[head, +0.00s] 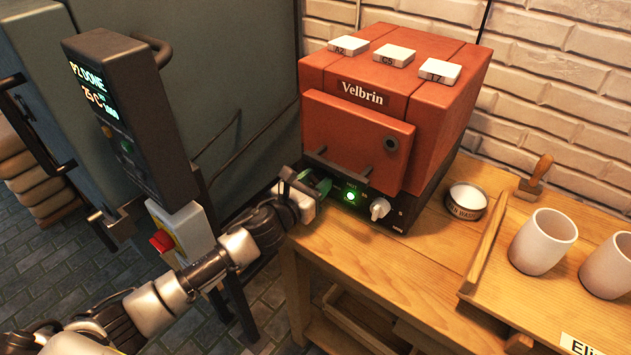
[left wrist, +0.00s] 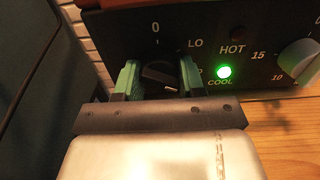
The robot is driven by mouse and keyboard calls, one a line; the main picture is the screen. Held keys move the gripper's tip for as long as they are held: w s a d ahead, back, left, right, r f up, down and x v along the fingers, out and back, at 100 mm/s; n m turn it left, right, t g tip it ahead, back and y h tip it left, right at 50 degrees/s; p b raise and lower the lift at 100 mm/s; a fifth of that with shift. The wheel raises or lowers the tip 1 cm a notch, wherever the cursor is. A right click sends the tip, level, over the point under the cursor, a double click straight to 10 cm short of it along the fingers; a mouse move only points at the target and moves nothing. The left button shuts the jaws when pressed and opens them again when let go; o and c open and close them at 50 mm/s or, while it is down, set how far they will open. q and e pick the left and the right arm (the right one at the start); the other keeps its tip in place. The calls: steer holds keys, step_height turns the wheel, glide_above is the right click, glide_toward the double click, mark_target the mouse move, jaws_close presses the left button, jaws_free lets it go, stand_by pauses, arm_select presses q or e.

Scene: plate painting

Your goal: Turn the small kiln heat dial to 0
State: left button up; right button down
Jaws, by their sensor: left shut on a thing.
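The small kiln (head: 350,140) is a red-brown box marked Velbrin, with a black control panel, on a wooden bench. Its dark heat dial (left wrist: 158,71) is at the panel's left, with 0 above it and LO to the upper right. I cannot read clearly where the dial points. My left gripper (head: 315,184) reaches the panel's left end. In the left wrist view its green fingers (left wrist: 160,80) are shut on the dial, one on each side. In the head view the gripper hides the dial. My right gripper is not in view.
A white timer knob (head: 380,208) and a lit green COOL lamp (left wrist: 224,72) sit right of the dial. A tin (head: 466,200), a stamp (head: 535,175) and white cups (head: 543,241) stand further right. A tall dark control box (head: 130,115) stands left of my arm.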

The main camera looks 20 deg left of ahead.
arm_select(q)
steer(key=shift+n, duration=0.3)
steer(key=n, duration=0.2)
steer(key=shift+n+p, duration=0.3)
steer(key=shift+p, duration=0.1)
steer(key=n, duration=0.3)
steer(key=shift+r+n+p, duration=0.1)
steer(key=shift+n+p, duration=0.2)
steer(key=shift+p, duration=0.1)
steer(key=n, duration=0.3)
steer(key=shift+n+p, duration=0.3)
steer(key=shift+p, duration=0.1)
steer(key=n+p, duration=0.1)
steer(key=n, duration=0.2)
steer(key=shift+n, duration=0.4)
steer(key=n+p, duration=0.1)
steer(key=n, duration=0.4)
steer(key=shift+r+p, duration=0.1)
steer(key=shift+p, duration=0.2)
steer(key=shift+n+p, duration=0.65)
steer(key=shift+n, duration=1.75)
